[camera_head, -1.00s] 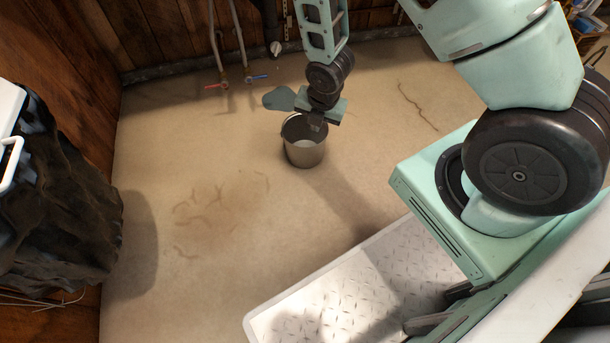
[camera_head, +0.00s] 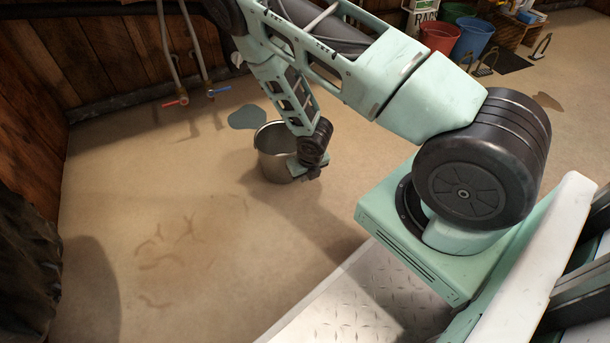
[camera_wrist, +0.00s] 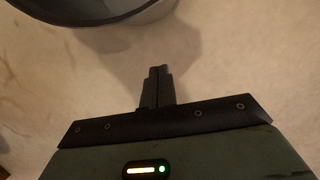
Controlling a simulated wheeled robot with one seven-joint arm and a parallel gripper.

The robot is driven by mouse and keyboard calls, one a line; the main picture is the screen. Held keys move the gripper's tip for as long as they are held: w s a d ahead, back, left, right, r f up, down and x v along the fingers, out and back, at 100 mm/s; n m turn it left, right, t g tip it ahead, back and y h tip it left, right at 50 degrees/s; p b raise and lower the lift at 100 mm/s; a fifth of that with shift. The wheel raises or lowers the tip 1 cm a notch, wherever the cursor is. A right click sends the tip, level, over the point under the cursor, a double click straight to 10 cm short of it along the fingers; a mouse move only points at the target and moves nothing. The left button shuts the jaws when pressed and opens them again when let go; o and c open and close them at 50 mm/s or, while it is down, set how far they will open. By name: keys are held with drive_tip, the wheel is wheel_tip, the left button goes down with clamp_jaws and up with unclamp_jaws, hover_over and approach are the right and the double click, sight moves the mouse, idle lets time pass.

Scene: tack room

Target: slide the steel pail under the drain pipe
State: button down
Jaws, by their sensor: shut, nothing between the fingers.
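The steel pail (camera_head: 270,160) stands upright on the floor in the head view. My arm hides part of its right side. The drain pipe (camera_head: 237,59), with a pale end, shows partly at the back wall behind my arm. A blue-grey puddle-like patch (camera_head: 247,117) lies just behind the pail.
Two thin pipes with a red valve handle (camera_head: 176,101) and a blue one (camera_head: 219,91) stand at the back wall. A dark bulky thing (camera_head: 25,260) is at the left edge. Red and blue buckets (camera_head: 474,40) stand far right. Floor left of the pail is clear.

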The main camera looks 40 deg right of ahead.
drive_tip(key=b+x, duration=0.2)
drive_tip(key=x, duration=0.2)
drive_tip(key=shift+s, duration=0.1)
drive_tip(key=shift+w+d+f+b, duration=0.15)
drive_tip(key=shift+w+b, duration=0.25)
drive_tip(key=shift+w, duration=0.2)
drive_tip(key=shift+w+d+r+b, duration=0.1)
drive_tip(key=shift+w+d+b, duration=0.05)
drive_tip(key=shift+w+b, duration=0.35)
drive_tip(key=shift+w, duration=0.4)
drive_tip(key=shift+w+d+b, duration=0.15)
drive_tip(key=shift+w+b, duration=0.2)
drive_tip(key=shift+w, duration=0.15)
drive_tip(key=shift+w, duration=0.1)
